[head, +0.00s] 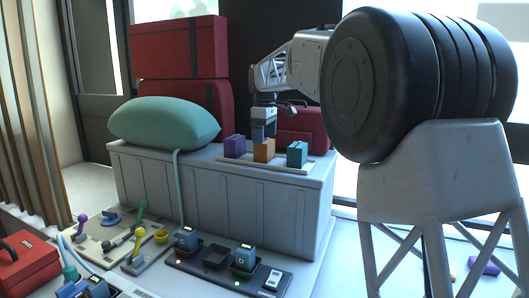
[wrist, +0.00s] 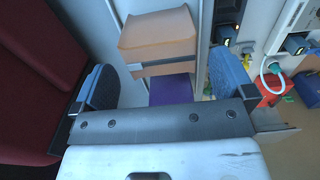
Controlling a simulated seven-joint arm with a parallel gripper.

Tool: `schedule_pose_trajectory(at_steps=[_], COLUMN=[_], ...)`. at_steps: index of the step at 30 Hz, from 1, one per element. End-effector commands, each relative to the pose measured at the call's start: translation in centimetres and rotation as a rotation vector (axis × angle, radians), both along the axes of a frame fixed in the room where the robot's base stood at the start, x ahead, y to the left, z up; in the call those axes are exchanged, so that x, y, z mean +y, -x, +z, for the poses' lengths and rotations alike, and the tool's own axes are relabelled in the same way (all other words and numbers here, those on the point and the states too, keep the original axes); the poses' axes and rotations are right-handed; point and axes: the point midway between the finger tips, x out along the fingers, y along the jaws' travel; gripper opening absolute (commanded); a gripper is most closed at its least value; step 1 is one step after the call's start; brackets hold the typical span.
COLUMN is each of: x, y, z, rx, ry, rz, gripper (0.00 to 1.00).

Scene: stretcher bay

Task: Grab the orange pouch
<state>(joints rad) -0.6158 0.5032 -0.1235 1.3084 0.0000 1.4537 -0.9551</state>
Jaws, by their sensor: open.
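The orange pouch (head: 264,151) stands on a pale tray (head: 265,168) on top of the grey chest, between a purple pouch (head: 234,146) and a teal pouch (head: 297,154). My gripper (head: 264,138) points down just above the orange pouch, hiding part of its top. In the wrist view, the orange pouch (wrist: 158,38), with a grey band, shows in line with the gap between the spread blue fingertips of my gripper (wrist: 163,80). The fingers hold nothing. The purple pouch (wrist: 172,90) shows between them, lower in the picture. Contact with the orange pouch cannot be made out.
A green pillow (head: 165,122) lies on the chest (head: 215,195) at left. Red cases (head: 178,48) stand behind, and a smaller red bag (head: 303,125) is behind the teal pouch. Below, a dark charger tray (head: 225,266) and a board with tools (head: 100,232) lie in front.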

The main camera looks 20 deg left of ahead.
Motion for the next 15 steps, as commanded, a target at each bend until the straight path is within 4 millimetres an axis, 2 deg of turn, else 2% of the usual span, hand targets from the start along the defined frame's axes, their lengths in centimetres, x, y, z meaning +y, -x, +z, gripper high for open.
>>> schedule_pose_trajectory(at_steps=[5,15], x=[0.0,0.0], y=[0.0,0.0], z=[-0.8,-4.3], rx=[0.000,0.000], ry=[0.000,0.000], rz=[0.000,0.000], gripper=[1.00,1.00])
